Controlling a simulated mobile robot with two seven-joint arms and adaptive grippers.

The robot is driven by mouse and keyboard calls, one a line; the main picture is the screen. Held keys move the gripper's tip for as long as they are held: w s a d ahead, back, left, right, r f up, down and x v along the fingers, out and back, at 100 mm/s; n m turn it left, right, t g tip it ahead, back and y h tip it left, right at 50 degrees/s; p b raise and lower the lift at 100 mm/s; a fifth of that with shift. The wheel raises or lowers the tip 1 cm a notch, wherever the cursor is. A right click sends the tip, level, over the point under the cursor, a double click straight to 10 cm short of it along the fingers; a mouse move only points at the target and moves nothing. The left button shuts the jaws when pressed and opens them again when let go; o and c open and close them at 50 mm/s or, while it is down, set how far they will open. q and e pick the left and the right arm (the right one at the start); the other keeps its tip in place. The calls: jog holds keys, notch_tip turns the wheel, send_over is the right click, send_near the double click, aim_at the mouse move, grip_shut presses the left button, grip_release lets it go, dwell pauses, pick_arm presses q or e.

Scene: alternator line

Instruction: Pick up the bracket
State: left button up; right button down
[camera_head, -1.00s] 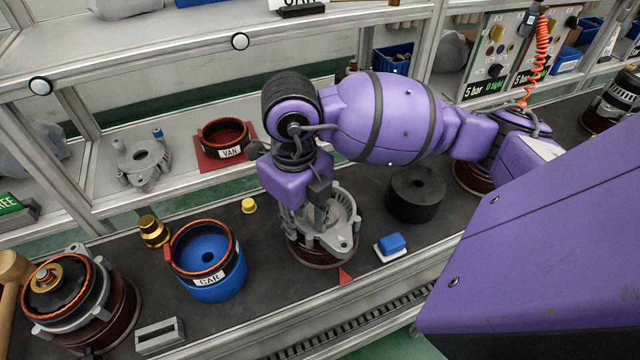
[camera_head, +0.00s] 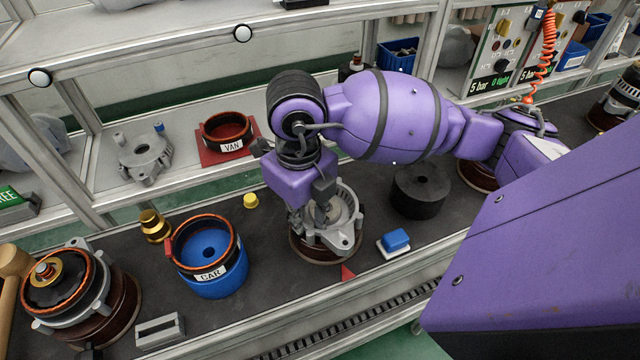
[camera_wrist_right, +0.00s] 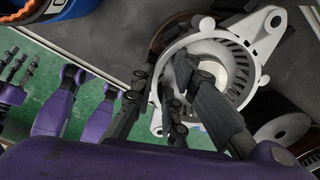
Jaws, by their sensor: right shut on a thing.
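The bracket (camera_head: 346,238) is a pale grey, round, slotted alternator housing with lugs. It sits over a brown-red ring on the dark bench, in the middle of the head view. In the right wrist view the bracket (camera_wrist_right: 262,42) appears large, with its slots and one lug clear. My right gripper (camera_head: 308,215) points down at the bracket's left side, its fingers shut on the rim. In the right wrist view the gripper (camera_wrist_right: 165,72) has dark fingers on either side of the rim. I cannot tell whether the bracket is clear of the ring.
A blue pot labelled CAR (camera_head: 212,282) stands left of the bracket, with a yellow cap (camera_head: 250,201) behind. A black cylinder (camera_head: 421,192) and a blue-and-white block (camera_head: 395,241) stand right. A similar grey housing (camera_head: 146,160) lies on the shelf behind.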

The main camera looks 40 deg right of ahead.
jog(key=shift+a+r, duration=0.2)
jog(key=shift+a, duration=0.05)
